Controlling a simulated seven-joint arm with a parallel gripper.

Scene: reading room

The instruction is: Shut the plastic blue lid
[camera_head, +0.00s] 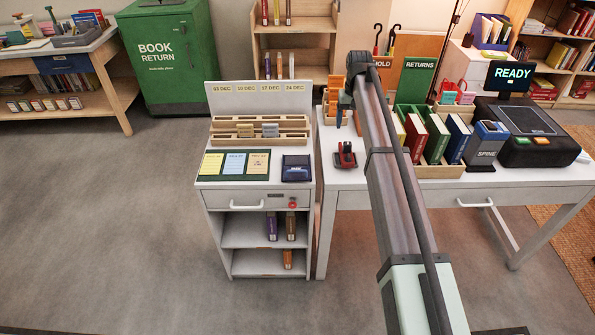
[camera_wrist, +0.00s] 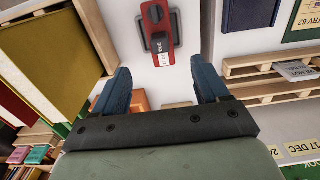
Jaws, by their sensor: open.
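A small dark blue pad-like case (camera_head: 296,168) lies on the right side of the white cabinet top. It is the likeliest thing to carry the blue lid; I cannot tell how far its lid stands open. A blue slab at the top edge of the wrist view (camera_wrist: 250,12) appears to be the same case, cut off by the frame. My gripper (camera_wrist: 161,66) has its two blue fingers spread apart with nothing between them. It is over the desk, apart from the case. In the head view my arm hides most of the gripper.
A red stamp (camera_head: 345,156) stands on the desk right of the case. A wooden date rack (camera_head: 260,138) is behind the case, and a mat with coloured cards (camera_head: 234,164) lies left of it. Upright books (camera_head: 436,138) in a wooden holder stand right of my arm.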

